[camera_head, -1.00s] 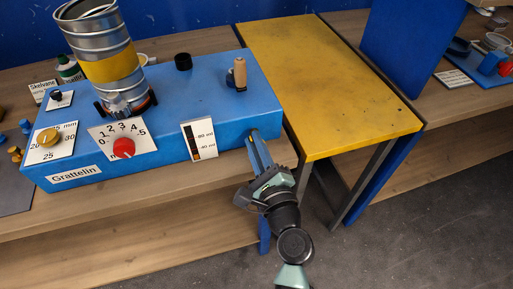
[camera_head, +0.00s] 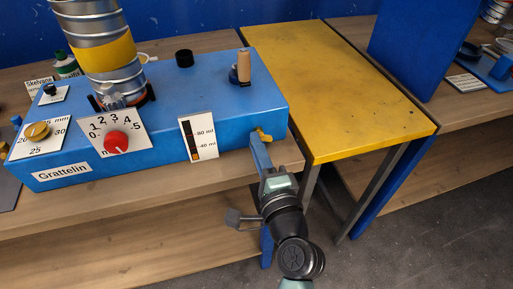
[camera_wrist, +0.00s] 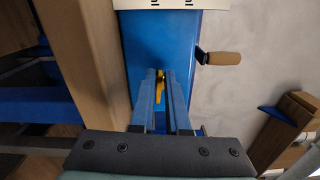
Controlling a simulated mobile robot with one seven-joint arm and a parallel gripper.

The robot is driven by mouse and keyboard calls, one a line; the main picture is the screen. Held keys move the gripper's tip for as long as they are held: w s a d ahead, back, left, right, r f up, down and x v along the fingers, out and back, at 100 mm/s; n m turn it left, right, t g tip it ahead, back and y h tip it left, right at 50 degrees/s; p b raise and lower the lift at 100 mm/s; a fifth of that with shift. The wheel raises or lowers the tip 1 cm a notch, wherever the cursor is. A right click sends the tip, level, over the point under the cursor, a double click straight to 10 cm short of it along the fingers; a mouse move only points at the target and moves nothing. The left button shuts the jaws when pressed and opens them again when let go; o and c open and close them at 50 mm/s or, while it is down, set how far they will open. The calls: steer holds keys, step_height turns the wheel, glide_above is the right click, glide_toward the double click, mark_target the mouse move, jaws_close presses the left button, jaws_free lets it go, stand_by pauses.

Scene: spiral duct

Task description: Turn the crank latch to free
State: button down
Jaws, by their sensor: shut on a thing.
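The blue machine box (camera_head: 225,120) stands on the wooden bench. A small yellow latch (camera_head: 265,136) sits on its front right end. In the wrist view the yellow latch (camera_wrist: 160,88) shows as a narrow piece between my blue fingers. My gripper (camera_head: 256,142) is shut on this latch, reaching up from the front; its fingertips (camera_wrist: 161,76) lie against the blue box face. The crank (camera_head: 243,68) has an upright wooden handle on the box top; it also shows in the wrist view (camera_wrist: 220,58), apart from my fingers. The latch's mount is partly hidden by the fingers.
A red dial (camera_head: 115,142), a level gauge (camera_head: 198,138) and a brass knob (camera_head: 37,131) are on the box front. A metal spiral duct (camera_head: 103,50) rises from its left part. A yellow table (camera_head: 345,95) stands close on the right. Open floor lies in front.

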steer(key=shift+d+f, duration=0.2)
steer(key=shift+d, duration=0.3)
steer(key=c, duration=1)
jaws_free()
steer(key=shift+a+r, duration=0.1)
steer(key=b+v, duration=0.1)
steer(key=v, duration=1.2)
steer(key=shift+b, duration=0.4)
steer(key=shift+w, duration=0.1)
